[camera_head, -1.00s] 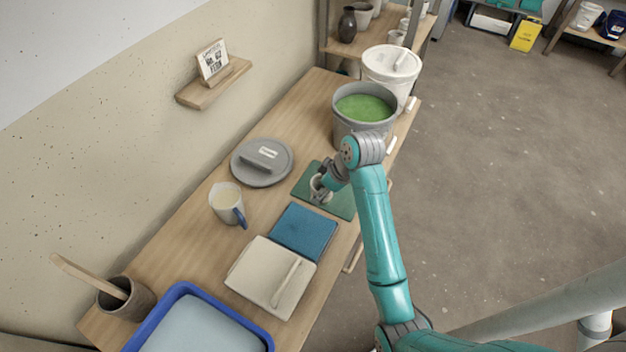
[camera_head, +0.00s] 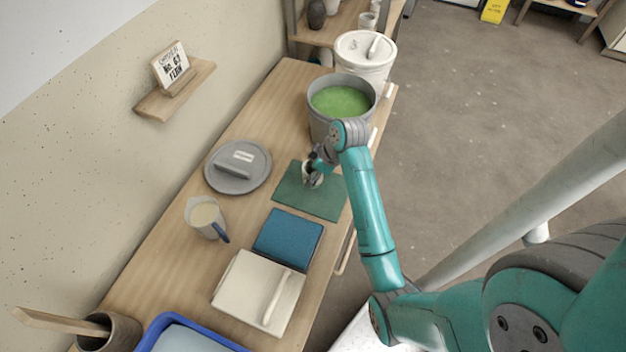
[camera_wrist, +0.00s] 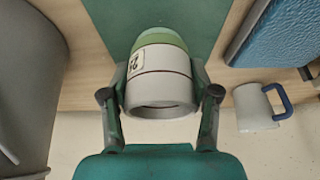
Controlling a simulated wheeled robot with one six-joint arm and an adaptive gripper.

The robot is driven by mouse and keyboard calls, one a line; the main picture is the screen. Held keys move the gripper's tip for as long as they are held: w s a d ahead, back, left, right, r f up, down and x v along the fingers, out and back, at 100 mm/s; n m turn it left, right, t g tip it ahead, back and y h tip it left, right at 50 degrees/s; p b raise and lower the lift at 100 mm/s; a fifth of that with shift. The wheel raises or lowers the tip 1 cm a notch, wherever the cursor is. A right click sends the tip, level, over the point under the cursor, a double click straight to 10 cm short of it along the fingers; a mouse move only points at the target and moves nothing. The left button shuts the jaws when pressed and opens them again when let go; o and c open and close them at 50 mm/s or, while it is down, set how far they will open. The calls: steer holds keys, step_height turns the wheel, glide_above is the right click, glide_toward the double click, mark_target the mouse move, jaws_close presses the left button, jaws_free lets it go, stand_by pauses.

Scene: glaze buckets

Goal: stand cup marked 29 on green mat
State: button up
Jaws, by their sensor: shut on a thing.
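The cup (camera_wrist: 162,80) is pale grey with a green band at its far end and a small label with dark marks. The label is turned and hard to read. My gripper (camera_wrist: 160,92) is shut on the cup, one finger on each side. In the head view my gripper (camera_head: 316,166) holds the cup (camera_head: 311,178) over the far part of the green mat (camera_head: 308,200). I cannot tell whether the cup touches the mat. The mat also shows behind the cup in the wrist view (camera_wrist: 112,22).
A grey bucket of green glaze (camera_head: 325,125) stands just beyond the mat, with a white lidded bucket (camera_head: 352,65) behind. A grey lid (camera_head: 215,180), a mug with a blue handle (camera_head: 203,218) and a blue block (camera_head: 288,238) lie near. The mat's near part is clear.

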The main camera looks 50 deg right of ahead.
steer(key=shift+f, duration=2)
steer(key=shift+f, duration=0.1)
steer(key=o, duration=1.3)
steer(key=v, duration=1.2)
